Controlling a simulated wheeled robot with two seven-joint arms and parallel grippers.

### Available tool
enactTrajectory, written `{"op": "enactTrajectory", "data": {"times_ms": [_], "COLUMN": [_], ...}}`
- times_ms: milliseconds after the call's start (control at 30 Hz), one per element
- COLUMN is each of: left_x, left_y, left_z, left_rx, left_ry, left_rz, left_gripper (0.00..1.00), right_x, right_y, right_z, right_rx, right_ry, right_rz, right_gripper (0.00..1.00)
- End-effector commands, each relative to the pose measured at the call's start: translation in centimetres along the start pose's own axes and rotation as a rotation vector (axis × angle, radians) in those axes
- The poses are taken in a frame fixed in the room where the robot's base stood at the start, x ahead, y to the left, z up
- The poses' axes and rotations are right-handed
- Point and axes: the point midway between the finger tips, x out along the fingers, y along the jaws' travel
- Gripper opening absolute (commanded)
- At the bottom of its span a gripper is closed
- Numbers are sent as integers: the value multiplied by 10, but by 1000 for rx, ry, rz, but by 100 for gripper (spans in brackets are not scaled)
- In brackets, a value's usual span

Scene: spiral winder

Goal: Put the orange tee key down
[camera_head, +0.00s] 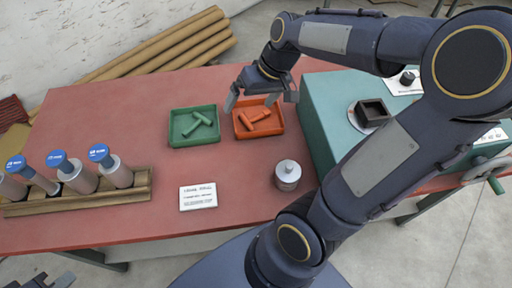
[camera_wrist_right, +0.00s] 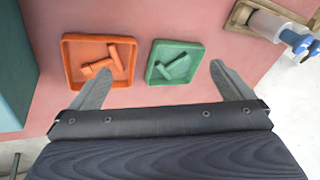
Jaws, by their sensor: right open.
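The orange tee key (camera_head: 256,117) lies in the orange tray (camera_head: 279,125). It also shows in the right wrist view (camera_wrist_right: 99,68), lying inside the tray. A green tee key (camera_head: 197,122) lies in the green tray (camera_head: 176,140) just left of it. My right gripper (camera_head: 251,103) is open and empty, its fingers spread above the far side of the orange tray. In the right wrist view nothing is between the fingertips (camera_wrist_right: 160,84). My left gripper (camera_head: 52,282) shows only partly at the bottom left edge, away from the trays.
A wooden rack (camera_head: 100,198) with several blue-capped cylinders stands at the left. A white card (camera_head: 198,197) and a metal canister (camera_head: 287,174) are in front of the trays. A teal machine (camera_head: 325,120) stands at the right.

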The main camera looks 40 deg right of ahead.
Motion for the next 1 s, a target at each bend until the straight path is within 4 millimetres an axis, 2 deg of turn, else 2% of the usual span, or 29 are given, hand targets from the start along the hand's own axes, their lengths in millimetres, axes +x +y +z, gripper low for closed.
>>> {"op": "enactTrajectory", "data": {"times_ms": [33,100,200,300,400,567,1000], "left_x": [0,0,0,0,0,0,0], "left_y": [0,0,0,0,0,0,0], "left_z": [0,0,0,0,0,0,0], "left_rx": [0,0,0,0,0,0,0], "left_ry": [0,0,0,0,0,0,0], "left_rz": [0,0,0,0,0,0,0], "left_gripper": [0,0,0,0,0,0,0], "right_x": [-12,-22,-28,-26,-23,-19,-19], "right_y": [-15,-33,-52,-63,-68,-71,-71], "right_z": [21,49,87,116,134,145,144], "right_rx": [-8,-20,-38,-52,-60,-64,-64], "right_ry": [40,82,133,173,199,213,212], "right_rz": [-32,-63,-84,-86,-82,-77,-77], "right_gripper": [100,100,100,100,100,100,100]}}
